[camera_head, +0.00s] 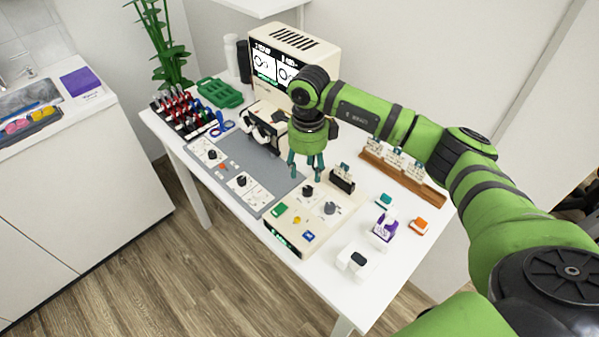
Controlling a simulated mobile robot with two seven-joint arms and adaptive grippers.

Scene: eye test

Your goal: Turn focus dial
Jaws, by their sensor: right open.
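A cream control box (292,218) on the white table has two dark round dials on top: one dial (308,190) towards the back and another dial (330,208) to its right. Two more dark knobs, a near knob (241,181) and a far knob (212,154), stand on pale panels on a grey mat. I cannot read which one is the focus dial. My right gripper (306,171) points down with its fingers apart and empty, above and just behind the box's back dial. It looks clear of that dial. My left gripper is out of view.
A cream monitor (299,40) stands at the back. A dark card holder (342,180) is close to the right of my gripper, with a wooden card rack (425,184) beyond. Small bottles and boxes stand at the right front. A green tray (219,93) lies at the back left.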

